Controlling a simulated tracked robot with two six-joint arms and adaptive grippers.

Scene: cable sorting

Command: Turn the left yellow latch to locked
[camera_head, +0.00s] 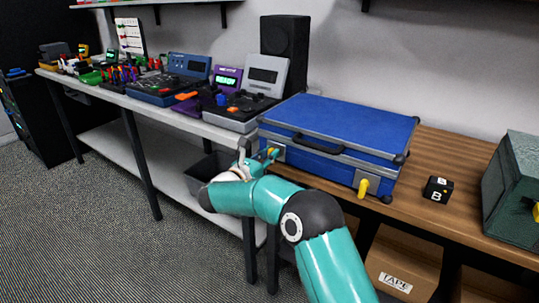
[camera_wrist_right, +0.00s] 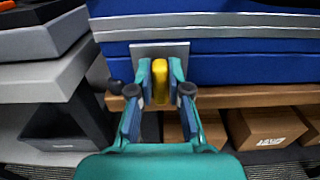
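The blue case (camera_head: 330,135) lies shut on the wooden bench, with a grey latch plate at each front end. The left yellow latch (camera_head: 270,152) is partly hidden by my right gripper (camera_head: 264,155) in the head view. In the right wrist view the latch (camera_wrist_right: 160,80) stands upright on its grey plate (camera_wrist_right: 137,52). The two fingers of my right gripper (camera_wrist_right: 160,85) are close on both sides of it and appear to hold it. The right yellow latch (camera_head: 364,187) points downward, untouched. My left gripper is not in view.
A black box marked B (camera_head: 437,189) and a green case (camera_head: 515,185) stand right of the blue case. Electronic devices (camera_head: 240,110) crowd the white bench at left. A dark bin (camera_head: 205,172) and cardboard boxes (camera_head: 402,262) sit below.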

